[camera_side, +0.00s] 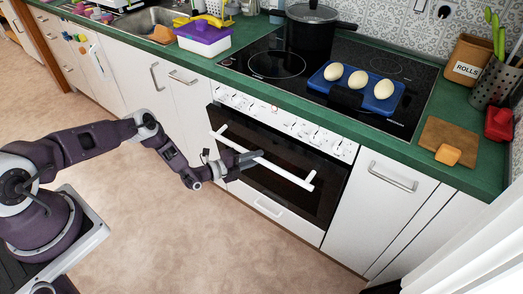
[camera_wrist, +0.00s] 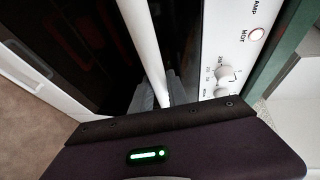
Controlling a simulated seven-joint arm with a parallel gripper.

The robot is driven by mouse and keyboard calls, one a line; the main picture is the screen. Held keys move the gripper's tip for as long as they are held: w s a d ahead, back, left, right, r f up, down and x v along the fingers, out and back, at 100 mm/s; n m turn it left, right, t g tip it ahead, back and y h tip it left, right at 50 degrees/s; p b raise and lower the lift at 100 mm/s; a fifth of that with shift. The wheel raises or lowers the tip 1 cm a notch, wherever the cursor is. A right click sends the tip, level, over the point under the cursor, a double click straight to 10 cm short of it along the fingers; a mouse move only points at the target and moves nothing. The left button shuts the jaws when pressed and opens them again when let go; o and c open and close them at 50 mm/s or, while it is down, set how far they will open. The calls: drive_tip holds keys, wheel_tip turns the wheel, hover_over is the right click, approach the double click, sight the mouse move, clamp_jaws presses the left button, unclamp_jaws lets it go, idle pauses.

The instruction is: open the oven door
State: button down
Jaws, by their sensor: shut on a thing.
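The oven (camera_side: 335,152) is built in under the green worktop, with a white knob panel above a dark glass door (camera_side: 295,160). The door looks closed, standing about upright below the panel. Its long white handle (camera_side: 285,172) runs across the upper front. My gripper (camera_side: 250,158) is shut on the handle, left of its middle. In the wrist view the handle (camera_wrist: 143,40) runs down between my grey fingertips (camera_wrist: 157,92), and the dark door glass (camera_wrist: 75,55) lies behind it. My gripper body hides the lower part of that view.
A black hob on the worktop (camera_side: 240,87) carries a black pot (camera_side: 310,30) and a blue tray (camera_side: 372,100) with white eggs. White cabinets flank the oven. A white drawer (camera_side: 265,205) lies below it. The floor (camera_side: 265,265) before the oven is clear.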

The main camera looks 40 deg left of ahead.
drive_tip(key=s+f, duration=0.2)
drive_tip(key=s, duration=0.4)
drive_tip(key=shift+s+f, duration=0.35)
drive_tip(key=shift+f, duration=0.05)
drive_tip(key=c, duration=1.3)
unclamp_jaws()
drive_tip(key=shift+w+r, duration=0.1)
drive_tip(key=v, duration=0.7)
